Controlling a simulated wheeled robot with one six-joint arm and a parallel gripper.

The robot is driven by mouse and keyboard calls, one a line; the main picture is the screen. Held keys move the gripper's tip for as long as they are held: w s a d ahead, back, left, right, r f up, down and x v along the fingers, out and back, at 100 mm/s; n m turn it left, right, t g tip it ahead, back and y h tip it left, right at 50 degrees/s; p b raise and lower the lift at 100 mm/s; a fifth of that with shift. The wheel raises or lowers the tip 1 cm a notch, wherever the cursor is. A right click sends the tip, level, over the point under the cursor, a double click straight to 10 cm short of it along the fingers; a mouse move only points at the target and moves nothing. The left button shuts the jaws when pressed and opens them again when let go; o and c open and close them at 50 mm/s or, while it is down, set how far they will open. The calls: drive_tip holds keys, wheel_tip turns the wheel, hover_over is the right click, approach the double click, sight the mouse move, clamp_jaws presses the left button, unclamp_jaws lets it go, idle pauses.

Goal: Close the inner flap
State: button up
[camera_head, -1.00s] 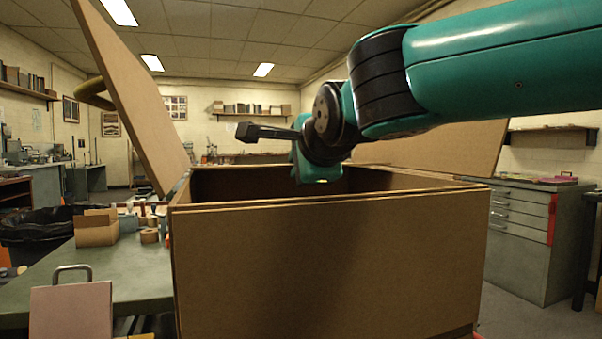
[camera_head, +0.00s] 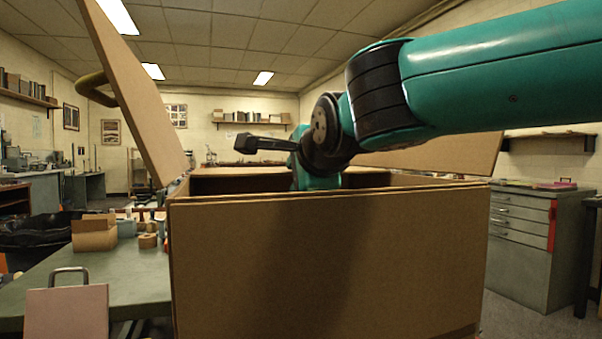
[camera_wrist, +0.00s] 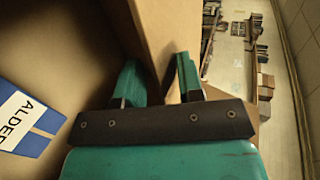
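A large open cardboard box (camera_head: 330,265) fills the middle of the head view. Its left flap (camera_head: 130,90) stands up, leaning outward, and a right flap (camera_head: 440,155) spreads out behind my arm. A narrow tan strip (camera_head: 235,170) shows along the far rim; I cannot tell whether it is the inner flap. My gripper (camera_wrist: 158,82) points down at the box; its fingertips are hidden in the head view. In the wrist view its two teal fingers are apart, with a cardboard panel (camera_wrist: 165,25) showing between them. I cannot tell whether they touch it. A printed label (camera_wrist: 22,122) lies left.
A green table (camera_head: 110,270) stands left of the box, with a small carton (camera_head: 94,236) and a tape roll (camera_head: 148,241). A pink panel with a handle (camera_head: 66,312) is in front. A drawer cabinet (camera_head: 520,250) stands right.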

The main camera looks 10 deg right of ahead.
drive_tip(key=shift+f, duration=0.1)
drive_tip(key=b+v, duration=0.1)
drive_tip(key=v, duration=1.6)
drive_tip(key=shift+s, duration=0.2)
